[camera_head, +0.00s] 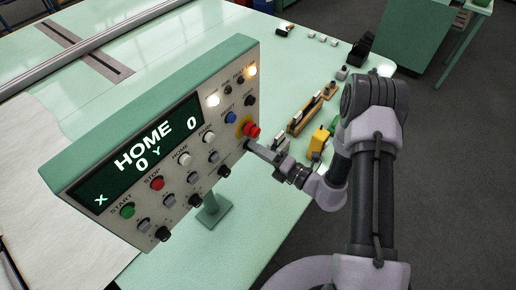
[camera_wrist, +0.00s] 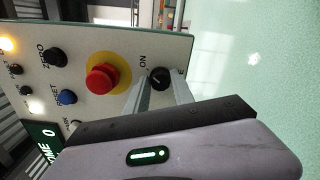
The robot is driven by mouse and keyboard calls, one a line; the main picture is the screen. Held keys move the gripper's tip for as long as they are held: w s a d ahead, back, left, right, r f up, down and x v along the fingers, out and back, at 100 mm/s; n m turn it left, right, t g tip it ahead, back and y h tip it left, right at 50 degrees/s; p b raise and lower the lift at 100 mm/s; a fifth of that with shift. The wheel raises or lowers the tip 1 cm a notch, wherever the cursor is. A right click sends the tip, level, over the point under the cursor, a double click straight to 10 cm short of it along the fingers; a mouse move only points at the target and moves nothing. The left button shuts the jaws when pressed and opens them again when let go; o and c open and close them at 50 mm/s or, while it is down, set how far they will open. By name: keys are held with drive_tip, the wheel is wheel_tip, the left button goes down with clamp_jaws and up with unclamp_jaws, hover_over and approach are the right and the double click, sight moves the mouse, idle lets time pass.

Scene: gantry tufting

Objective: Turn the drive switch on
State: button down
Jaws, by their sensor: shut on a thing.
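The control panel (camera_head: 150,140) stands tilted on a post over the pale green table. A small black rotary knob, the drive switch (camera_wrist: 160,78), is beside the red emergency stop button, with an "ON" label near it in the wrist view. My gripper (camera_head: 250,147) reaches the panel's right end, just below the red button. In the wrist view its two fingers (camera_wrist: 160,88) are on either side of the knob, shut on it. The fingers hide part of the knob, and I cannot read which way its pointer faces. In the head view my gripper covers the knob.
The red emergency stop (camera_wrist: 101,79) on its yellow ring is close beside my fingers. The panel display (camera_head: 155,150) reads HOME, X 0, Y 0. A white lamp (camera_head: 213,100) and an amber lamp (camera_head: 252,71) glow. A yellow tool (camera_head: 318,142) and a wooden rack (camera_head: 311,114) lie behind my gripper.

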drive_tip(key=c, duration=1.1)
unclamp_jaws()
drive_tip(key=v, duration=1.7)
drive_tip(key=shift+s, duration=0.2)
drive_tip(key=shift+d, duration=0.15)
